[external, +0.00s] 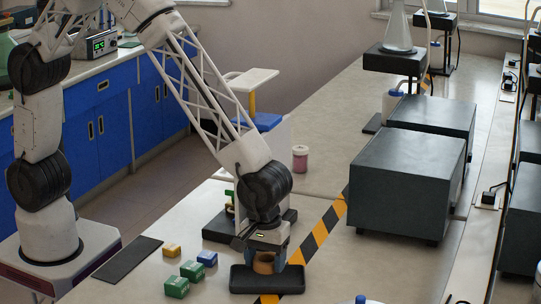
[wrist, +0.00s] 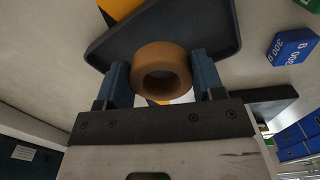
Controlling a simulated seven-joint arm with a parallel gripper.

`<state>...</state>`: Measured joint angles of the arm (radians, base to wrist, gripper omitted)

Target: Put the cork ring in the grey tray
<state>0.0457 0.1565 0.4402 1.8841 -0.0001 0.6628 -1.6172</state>
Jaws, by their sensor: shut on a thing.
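The cork ring (wrist: 164,58) is brown with a round hole. My gripper (wrist: 160,75) is shut on it, with one blue finger on each side, in the wrist view. In the external view my gripper (external: 266,255) points down over the dark grey tray (external: 268,284), and part of the cork ring (external: 264,263) shows between the fingers. The tray also shows behind the ring in the wrist view (wrist: 218,22). I cannot tell whether the ring touches the tray floor.
A flat dark mat (external: 127,259) lies further left. A large dark box (external: 408,182) stands at the right. Black-yellow tape (external: 322,228) crosses the table.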

